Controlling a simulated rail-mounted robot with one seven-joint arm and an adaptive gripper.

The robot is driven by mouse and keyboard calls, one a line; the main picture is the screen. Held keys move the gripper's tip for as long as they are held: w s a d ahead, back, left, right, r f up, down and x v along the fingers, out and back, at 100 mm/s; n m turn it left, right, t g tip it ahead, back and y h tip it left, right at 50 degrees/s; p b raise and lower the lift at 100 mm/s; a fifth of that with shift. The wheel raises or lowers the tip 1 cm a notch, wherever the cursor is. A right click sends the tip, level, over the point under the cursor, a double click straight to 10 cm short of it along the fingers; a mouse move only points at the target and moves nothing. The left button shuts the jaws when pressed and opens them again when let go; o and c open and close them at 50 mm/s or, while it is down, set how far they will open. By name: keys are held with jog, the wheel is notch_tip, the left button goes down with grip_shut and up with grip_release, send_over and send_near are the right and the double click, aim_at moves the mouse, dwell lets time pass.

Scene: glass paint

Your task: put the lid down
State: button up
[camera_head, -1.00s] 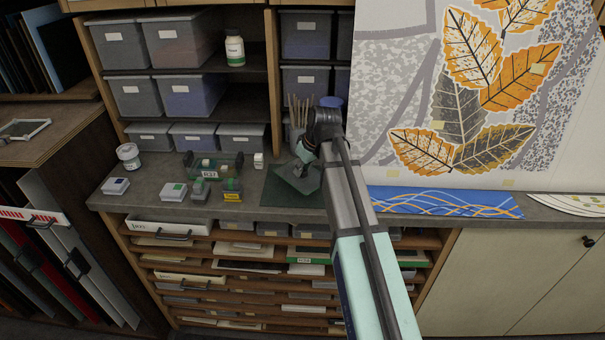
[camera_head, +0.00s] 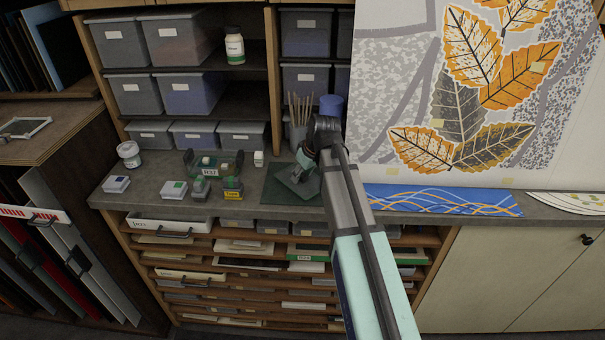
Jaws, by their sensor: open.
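A grey, flat, angular piece that looks like the lid (camera_head: 298,186) lies on the dark green mat (camera_head: 279,198) on the counter. My gripper (camera_head: 300,170) is right above it, pointing down, and is open. It partly covers the lid, and the fingertips are too small to tell whether they touch it. My arm runs from the lower right up to the mat and hides its right side.
Behind stand a brush holder (camera_head: 297,134) and a blue container (camera_head: 330,106). A patterned blue strip (camera_head: 440,201) lies right.

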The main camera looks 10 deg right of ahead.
jog(key=b+v, duration=0.2)
jog(key=v, duration=1)
jog(key=shift+r+b, duration=0.15)
jog(key=shift+b, duration=0.2)
jog(key=shift+d, duration=0.1)
